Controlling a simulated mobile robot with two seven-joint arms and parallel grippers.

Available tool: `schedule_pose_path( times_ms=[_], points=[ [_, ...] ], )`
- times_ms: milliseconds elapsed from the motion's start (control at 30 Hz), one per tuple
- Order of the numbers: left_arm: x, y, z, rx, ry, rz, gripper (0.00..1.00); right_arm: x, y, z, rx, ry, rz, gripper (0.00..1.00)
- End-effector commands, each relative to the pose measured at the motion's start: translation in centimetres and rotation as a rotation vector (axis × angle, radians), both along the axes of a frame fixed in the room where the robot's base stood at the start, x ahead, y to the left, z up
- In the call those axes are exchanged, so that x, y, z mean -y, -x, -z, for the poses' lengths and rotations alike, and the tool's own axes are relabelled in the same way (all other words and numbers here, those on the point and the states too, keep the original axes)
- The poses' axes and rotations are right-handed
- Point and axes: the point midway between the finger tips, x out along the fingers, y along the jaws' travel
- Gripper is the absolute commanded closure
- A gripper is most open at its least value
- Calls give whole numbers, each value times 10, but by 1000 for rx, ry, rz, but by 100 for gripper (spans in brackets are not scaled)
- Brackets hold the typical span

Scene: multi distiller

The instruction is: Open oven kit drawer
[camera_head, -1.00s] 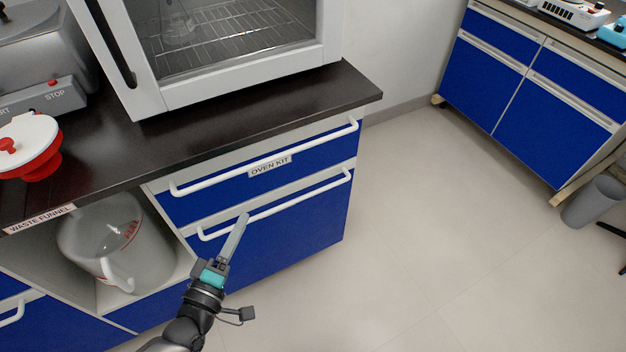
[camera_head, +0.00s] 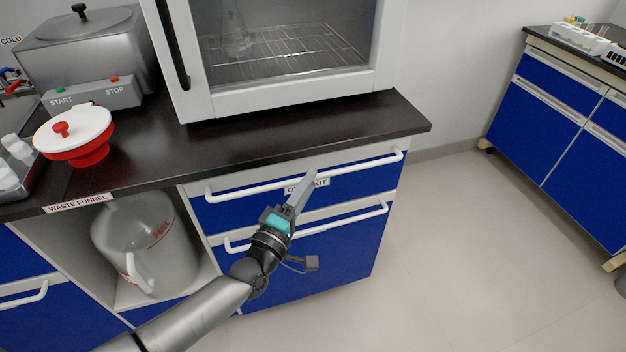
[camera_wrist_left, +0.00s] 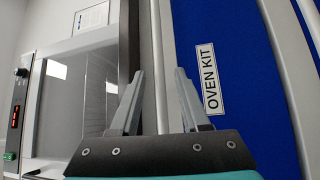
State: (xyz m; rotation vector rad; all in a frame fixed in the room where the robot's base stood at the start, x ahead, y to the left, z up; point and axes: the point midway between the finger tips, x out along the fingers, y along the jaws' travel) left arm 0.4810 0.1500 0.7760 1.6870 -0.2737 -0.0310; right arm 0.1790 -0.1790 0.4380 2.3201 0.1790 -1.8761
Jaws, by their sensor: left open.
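The blue oven kit drawer (camera_head: 238,213) is shut under the dark countertop. Its white bar handle (camera_head: 362,164) runs across its front. My left gripper (camera_head: 312,174) is in front of the drawer, its tips near the handle, and hides part of the OVEN KIT label (camera_head: 322,183). In the left wrist view the open fingers (camera_wrist_left: 160,73) stand on either side of the upright-looking white handle (camera_wrist_left: 157,50), with the label (camera_wrist_left: 208,78) to the right. I cannot tell whether the handle is between the fingers in depth or behind them. My right gripper is not in view.
A second drawer handle (camera_head: 345,219) sits just below. A white oven (camera_head: 285,98) stands on the countertop (camera_head: 300,134) above. A clear jug (camera_head: 150,245) sits in the open cubby at left. The floor (camera_head: 465,250) to the right is clear.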

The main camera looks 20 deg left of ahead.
Motion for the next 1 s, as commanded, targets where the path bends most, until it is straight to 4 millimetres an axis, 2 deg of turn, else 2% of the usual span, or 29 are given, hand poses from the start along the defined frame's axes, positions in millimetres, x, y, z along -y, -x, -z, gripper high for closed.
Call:
schedule_pose_path(
  times_ms=[200, 567, 1000],
  points=[
    [4, -21, -2, 0, 0, 0, 54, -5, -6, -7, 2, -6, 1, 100],
    [5, -25, -4, 0, 0, 0, 54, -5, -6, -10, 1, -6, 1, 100],
    [5, -25, -3, 0, 0, 0, 100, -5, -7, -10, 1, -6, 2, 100]
  ],
)
